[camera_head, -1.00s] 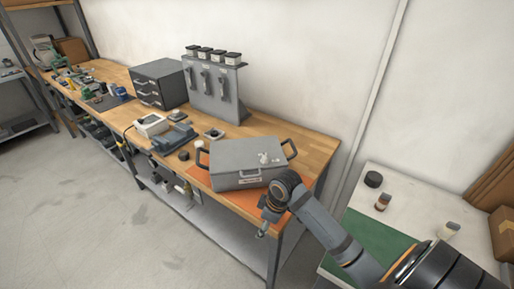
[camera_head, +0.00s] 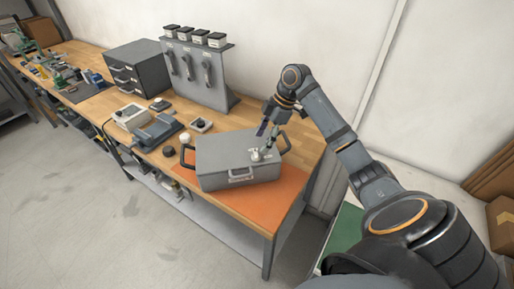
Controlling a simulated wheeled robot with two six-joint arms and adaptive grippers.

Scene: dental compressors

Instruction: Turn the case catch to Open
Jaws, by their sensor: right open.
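The grey case (camera_head: 222,160) sits closed on an orange mat (camera_head: 265,205) at the near end of the wooden bench. Its catch (camera_head: 256,155) is a small pale piece on the right part of the lid; its exact turn position is too small to read. A front handle (camera_head: 241,176) and dark side handles show on the case. My right gripper (camera_head: 266,138) is over the right part of the lid, pointing down, open, with its fingertips close to the catch. I cannot tell whether they touch it. My left gripper is not in view.
A grey rack (camera_head: 205,75) with hanging tools and jars on top stands behind the case. A dark drawer cabinet (camera_head: 138,72) and a blue-grey device (camera_head: 157,132) stand to the left. A green mat (camera_head: 340,238) lies at the lower right. The white wall is close behind the bench.

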